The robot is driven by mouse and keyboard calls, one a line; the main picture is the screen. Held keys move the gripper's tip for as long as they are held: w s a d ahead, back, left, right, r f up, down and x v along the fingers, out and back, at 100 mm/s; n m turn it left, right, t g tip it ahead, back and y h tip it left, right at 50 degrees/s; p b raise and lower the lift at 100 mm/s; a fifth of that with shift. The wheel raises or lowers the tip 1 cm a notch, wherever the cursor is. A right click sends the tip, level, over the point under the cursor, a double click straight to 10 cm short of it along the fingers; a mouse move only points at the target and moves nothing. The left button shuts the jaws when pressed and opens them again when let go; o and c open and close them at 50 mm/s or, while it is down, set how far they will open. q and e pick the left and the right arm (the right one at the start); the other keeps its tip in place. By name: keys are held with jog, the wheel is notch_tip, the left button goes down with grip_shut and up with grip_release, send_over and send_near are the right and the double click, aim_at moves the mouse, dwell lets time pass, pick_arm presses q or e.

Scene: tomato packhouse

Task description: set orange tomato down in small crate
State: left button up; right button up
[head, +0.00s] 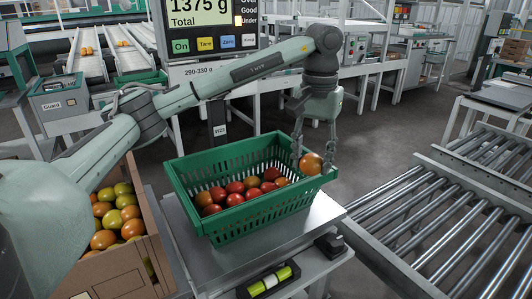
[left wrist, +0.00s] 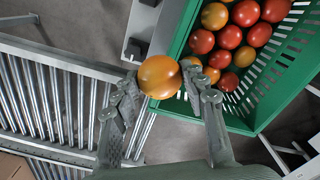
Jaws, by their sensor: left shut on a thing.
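My left gripper (head: 315,163) is shut on an orange tomato (head: 311,164), held at the right end of the small green crate (head: 213,225). In the left wrist view the orange tomato (left wrist: 159,76) sits between the fingertips (left wrist: 160,85), beside the outside of the crate's wall (left wrist: 240,122). The crate stands on a metal scale plate (head: 310,222) and holds several red and orange tomatoes (head: 235,199), mostly at its near side. My right gripper is not in view.
A cardboard box (head: 122,274) with green and orange tomatoes stands at the left. A roller conveyor (head: 430,220) lies at the right. A scale display (head: 205,25) reading 1375 g stands behind the crate. A level vial (head: 268,281) is at the front of the scale.

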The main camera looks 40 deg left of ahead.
pick_arm(q)
jog(key=w+a+f+n, duration=0.1)
jog(key=a+f+n, duration=0.1)
jog(key=a, duration=0.2)
jog(key=w+a+f+n, duration=0.1)
jog(key=a+f+n, duration=0.1)
jog(key=a, duration=0.2)
jog(key=w+a+f+n+p, duration=0.1)
jog(key=a+f+n, duration=0.1)
jog(key=a, duration=0.3)
jog(key=shift+w+a+f+n, duration=0.1)
jog(key=shift+w+f+n, duration=0.05)
jog(key=shift+w+n, duration=0.2)
jog(key=shift+a+f, duration=0.2)
jog(key=shift+f, duration=1.6)
jog(key=shift+r, duration=1.75)
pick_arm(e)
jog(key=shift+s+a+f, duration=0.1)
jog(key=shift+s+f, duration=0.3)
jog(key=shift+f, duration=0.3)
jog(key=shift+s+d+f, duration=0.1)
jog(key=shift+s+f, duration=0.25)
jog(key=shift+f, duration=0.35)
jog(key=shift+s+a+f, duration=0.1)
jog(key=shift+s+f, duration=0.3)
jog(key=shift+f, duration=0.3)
pick_arm(q)
jog(key=shift+f, duration=0.75)
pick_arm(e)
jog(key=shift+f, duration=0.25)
